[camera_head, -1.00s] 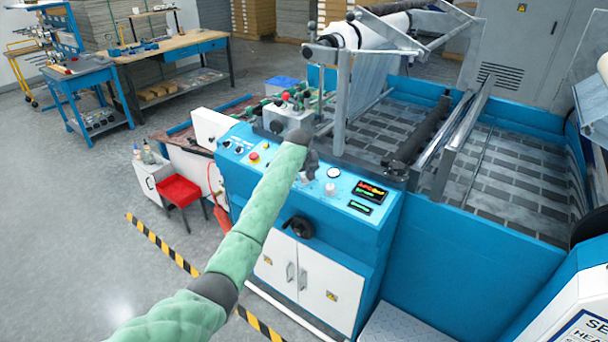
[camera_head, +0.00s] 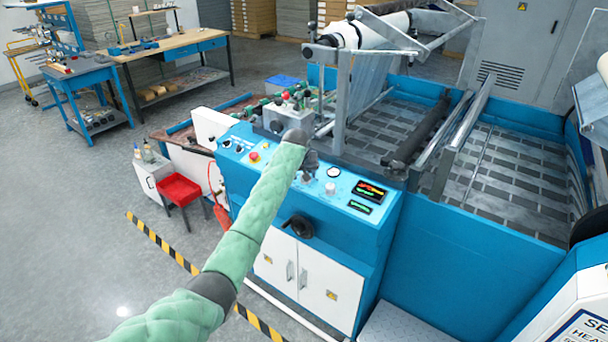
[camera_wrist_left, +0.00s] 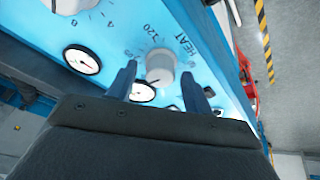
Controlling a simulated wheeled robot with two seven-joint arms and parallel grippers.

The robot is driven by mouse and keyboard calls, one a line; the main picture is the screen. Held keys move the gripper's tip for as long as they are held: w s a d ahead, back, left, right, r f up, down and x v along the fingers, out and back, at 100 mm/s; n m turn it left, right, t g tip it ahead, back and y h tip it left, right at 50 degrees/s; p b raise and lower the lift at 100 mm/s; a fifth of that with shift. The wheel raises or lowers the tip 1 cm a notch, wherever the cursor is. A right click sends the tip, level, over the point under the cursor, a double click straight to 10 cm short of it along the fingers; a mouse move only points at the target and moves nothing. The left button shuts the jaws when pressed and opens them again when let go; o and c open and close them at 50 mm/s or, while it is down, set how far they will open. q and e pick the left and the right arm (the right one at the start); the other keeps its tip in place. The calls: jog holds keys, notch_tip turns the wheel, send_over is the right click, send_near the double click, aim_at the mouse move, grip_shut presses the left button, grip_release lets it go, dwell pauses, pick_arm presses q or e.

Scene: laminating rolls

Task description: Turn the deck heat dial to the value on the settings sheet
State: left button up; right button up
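The heat dial (camera_wrist_left: 160,68) is a pale round knob on the blue control panel, with "HEAT" and "120" printed beside it in the left wrist view. My left gripper (camera_wrist_left: 158,76) is open, with one dark finger on each side of the dial and a visible gap to both. In the head view my left gripper (camera_head: 310,167) is over the panel and hides the heat dial. The settings sheet (camera_head: 585,330) is partly in view at the lower right; only "SE" and "HEA" are readable, and its value is cut off. My right gripper is out of view.
The panel (camera_head: 290,180) also carries a second white knob (camera_head: 330,188), a gauge (camera_head: 334,172), red-and-green displays (camera_head: 370,190) and a red button (camera_head: 253,156).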

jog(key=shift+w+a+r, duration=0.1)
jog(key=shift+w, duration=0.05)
pick_arm(q)
jog(key=shift+s+r+b, duration=0.2)
jog(key=shift+r+b, duration=0.1)
jog(key=shift+r, duration=0.1)
jog(key=b+v, duration=0.2)
jog(key=v, duration=0.5)
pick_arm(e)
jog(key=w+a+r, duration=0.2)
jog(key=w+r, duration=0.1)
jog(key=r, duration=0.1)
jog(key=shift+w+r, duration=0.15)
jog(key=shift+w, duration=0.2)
pick_arm(q)
jog(key=shift+a, duration=0.1)
